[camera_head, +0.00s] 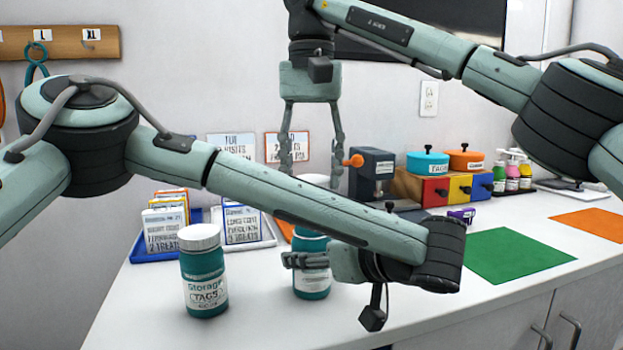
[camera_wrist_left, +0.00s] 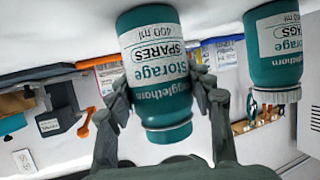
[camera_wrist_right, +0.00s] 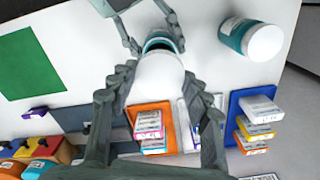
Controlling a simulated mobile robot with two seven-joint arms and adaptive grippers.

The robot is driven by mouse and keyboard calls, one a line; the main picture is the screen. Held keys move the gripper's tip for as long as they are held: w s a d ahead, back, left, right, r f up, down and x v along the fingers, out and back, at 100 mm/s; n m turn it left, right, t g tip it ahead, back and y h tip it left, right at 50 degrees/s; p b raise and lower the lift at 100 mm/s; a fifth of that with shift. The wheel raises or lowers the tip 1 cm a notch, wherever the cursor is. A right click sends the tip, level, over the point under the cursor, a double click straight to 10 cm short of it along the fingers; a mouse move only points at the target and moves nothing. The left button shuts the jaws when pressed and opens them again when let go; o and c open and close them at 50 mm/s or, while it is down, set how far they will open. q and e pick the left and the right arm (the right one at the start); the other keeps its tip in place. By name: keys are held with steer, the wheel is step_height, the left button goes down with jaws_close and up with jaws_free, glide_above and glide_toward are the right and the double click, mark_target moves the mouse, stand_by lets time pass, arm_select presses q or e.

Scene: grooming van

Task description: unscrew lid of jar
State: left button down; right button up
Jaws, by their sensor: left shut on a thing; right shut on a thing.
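A teal jar labelled SPARES (camera_wrist_left: 155,70) is between the fingers of my left gripper (camera_head: 306,261), which is shut around its side. In the head view the jar (camera_head: 312,284) is upright and partly hidden by that gripper. Its bare teal neck (camera_wrist_left: 168,132) shows no lid. My right gripper (camera_head: 312,165) points down from above and is shut on a white lid (camera_head: 313,180). The lid is raised clear above the jar. In the right wrist view the lid (camera_wrist_right: 158,82) covers part of the jar's top (camera_wrist_right: 158,42).
A second teal jar labelled TAGS (camera_head: 204,275), with its white lid on, stands left of the held jar. Card boxes in a blue tray (camera_head: 155,254) stand behind it. A grey device with an orange knob (camera_head: 371,172) and coloured drawers (camera_head: 434,192) are behind. A green mat (camera_head: 515,255) lies right.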

arm_select(q)
steer(key=c, duration=0.6)
jaws_free()
steer(key=shift+o, duration=0.2)
